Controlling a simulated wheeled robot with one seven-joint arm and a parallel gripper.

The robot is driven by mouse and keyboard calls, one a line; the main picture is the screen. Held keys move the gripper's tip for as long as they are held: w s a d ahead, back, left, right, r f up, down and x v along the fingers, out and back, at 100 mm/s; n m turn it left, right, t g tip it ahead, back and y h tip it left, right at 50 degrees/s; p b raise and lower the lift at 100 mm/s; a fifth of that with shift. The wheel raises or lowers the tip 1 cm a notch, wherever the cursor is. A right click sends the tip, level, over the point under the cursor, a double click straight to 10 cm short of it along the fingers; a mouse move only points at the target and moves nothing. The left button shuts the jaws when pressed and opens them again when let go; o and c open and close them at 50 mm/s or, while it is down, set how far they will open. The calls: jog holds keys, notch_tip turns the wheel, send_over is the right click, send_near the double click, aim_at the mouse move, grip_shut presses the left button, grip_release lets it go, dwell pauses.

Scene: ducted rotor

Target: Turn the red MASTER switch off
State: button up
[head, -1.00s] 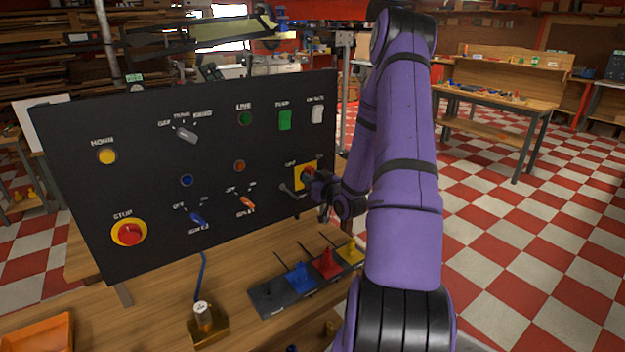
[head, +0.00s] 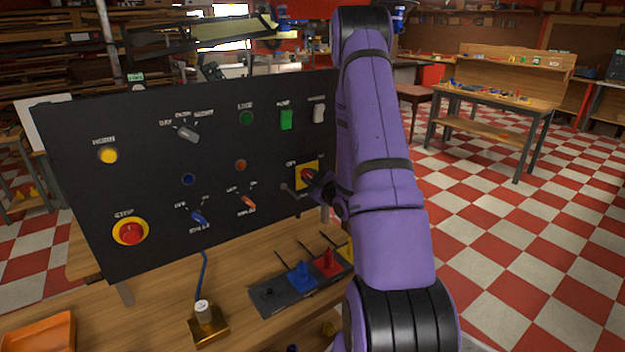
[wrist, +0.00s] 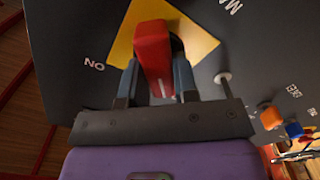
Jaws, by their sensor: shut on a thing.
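The red MASTER switch (head: 307,175) sits on a yellow plate (head: 313,168) at the right side of the black panel. In the wrist view the red handle (wrist: 154,58) stands between the two fingers over the yellow plate (wrist: 196,40). My gripper (wrist: 155,82) is shut on the red handle. An "ON" label shows on the panel left of the plate in the wrist view. In the head view my purple arm reaches to the panel's right edge, and my gripper (head: 322,186) is partly hidden there.
A small metal toggle (head: 288,189) stands beside the yellow plate. The panel (head: 140,190) also carries an orange selector (head: 248,202), a blue selector (head: 199,217) and a red stop button (head: 131,232). Coloured pieces stand on a dark tray (head: 270,296) below.

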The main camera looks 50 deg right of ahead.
dwell(0.4)
jog(key=o, duration=0.9)
jog(key=v, duration=1.1)
jog(key=shift+a, duration=0.1)
jog(key=shift+w, duration=0.1)
